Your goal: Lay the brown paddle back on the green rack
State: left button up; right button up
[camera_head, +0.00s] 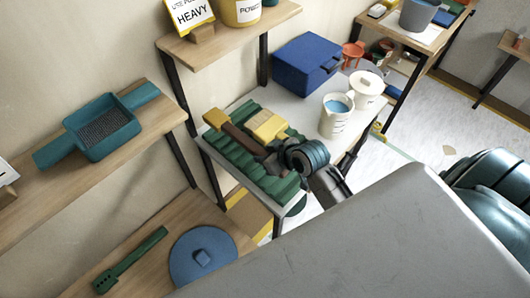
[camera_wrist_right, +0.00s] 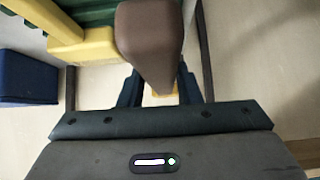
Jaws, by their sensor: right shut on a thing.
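The brown paddle (camera_head: 238,137) lies at a slant over the green rack (camera_head: 234,158) in the head view, its near end at my right gripper (camera_head: 277,160). A yellow block (camera_head: 215,119) shows at its far end; I cannot tell if they are joined. In the right wrist view the brown paddle (camera_wrist_right: 150,42) comes between the fingers of my right gripper (camera_wrist_right: 160,90), which is shut on it. Part of the green rack (camera_wrist_right: 95,12) shows behind. Whether the paddle touches the rack is unclear. My left gripper is not in view.
A shelf with a teal tray (camera_head: 103,130) is at left.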

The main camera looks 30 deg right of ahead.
notch_tip(320, 180, down, 2)
jog(key=shift+f+b, duration=0.2)
jog(key=shift+b, duration=0.45)
notch_tip(320, 180, down, 3)
jog(key=shift+r+b, duration=0.1)
jog(key=shift+b, duration=0.55)
jog(key=shift+f+b, duration=0.4)
jog(key=shift+f, duration=0.55)
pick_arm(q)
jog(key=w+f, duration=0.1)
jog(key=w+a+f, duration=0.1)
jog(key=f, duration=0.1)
pick_arm(e)
jog(key=shift+f, duration=0.15)
pick_arm(q)
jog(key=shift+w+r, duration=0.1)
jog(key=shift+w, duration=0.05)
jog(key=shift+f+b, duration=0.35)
jog(key=shift+b, duration=0.05)
pick_arm(e)
jog(key=shift+f, duration=0.7)
jog(key=o, duration=1.2)
